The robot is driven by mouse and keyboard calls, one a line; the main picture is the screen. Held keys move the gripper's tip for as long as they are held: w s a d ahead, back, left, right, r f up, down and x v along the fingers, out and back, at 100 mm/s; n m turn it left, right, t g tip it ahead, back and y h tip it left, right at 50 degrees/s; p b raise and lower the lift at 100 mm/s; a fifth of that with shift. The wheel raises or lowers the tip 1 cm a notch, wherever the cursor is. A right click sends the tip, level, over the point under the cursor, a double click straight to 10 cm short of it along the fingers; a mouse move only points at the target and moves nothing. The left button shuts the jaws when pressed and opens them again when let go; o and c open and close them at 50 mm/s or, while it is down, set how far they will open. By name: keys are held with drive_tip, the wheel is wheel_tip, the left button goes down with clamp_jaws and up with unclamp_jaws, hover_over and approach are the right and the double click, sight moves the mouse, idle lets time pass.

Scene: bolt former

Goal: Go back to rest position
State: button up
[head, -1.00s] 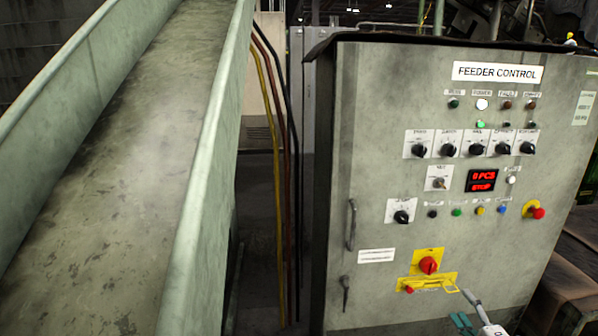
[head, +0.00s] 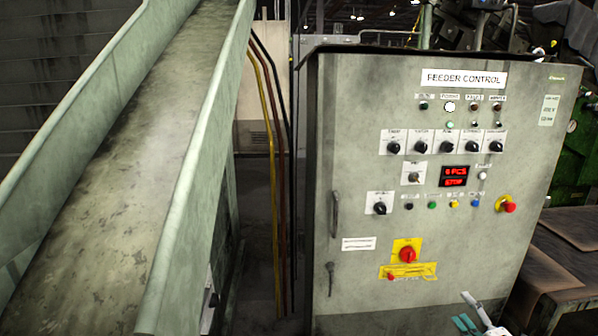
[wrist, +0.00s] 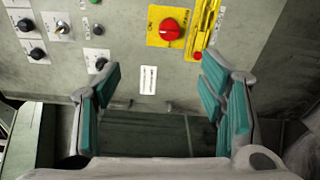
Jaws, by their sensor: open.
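My gripper (head: 466,324) shows at the bottom edge of the head view, in front of the lower right of the feeder control cabinet (head: 345,130). Only its tips and part of its body are in that view. In the wrist view my gripper (wrist: 160,98) is open, with its teal finger pads wide apart and nothing between them. The cabinet face fills the upper part of that view, with a red rotary switch (wrist: 170,29) on a yellow plate ahead of the fingers. The fingers look clear of the panel.
A pale green chute (head: 130,130) slopes along the left. Yellow, red and black cables (head: 270,120) run between it and the cabinet. The panel has several knobs, buttons and a red display (head: 454,176). A brown-topped table (head: 565,245) stands at the right.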

drive_tip(key=s+a+r+n+g+y+p, duration=0.25)
drive_tip(key=a+r+n+g+y, duration=0.5)
drive_tip(key=a+r+n, duration=0.8)
drive_tip(key=s+a+r+n+g+y+p, duration=0.1)
drive_tip(key=s+a+r+n+g+p, duration=0.3)
drive_tip(key=s+a+r+n+g, duration=0.7)
drive_tip(key=s+r+n+t+h+p, duration=0.2)
drive_tip(key=s+r+n+h, duration=0.3)
drive_tip(key=s+r+n, duration=0.3)
drive_tip(key=s+d+r+n+t+h+p, duration=0.1)
drive_tip(key=s+r+n+t+h+p, duration=0.2)
drive_tip(key=s+r+n, duration=0.5)
drive_tip(key=s+n+h+p, duration=0.1)
drive_tip(key=s+n+h, duration=0.1)
drive_tip(key=s+n, duration=0.5)
drive_tip(key=shift+s+r+n+h, duration=0.15)
drive_tip(key=shift+s+n+h, duration=0.2)
drive_tip(key=shift+n, duration=0.6)
drive_tip(key=shift+w, duration=0.1)
drive_tip(key=shift+c, duration=0.4)
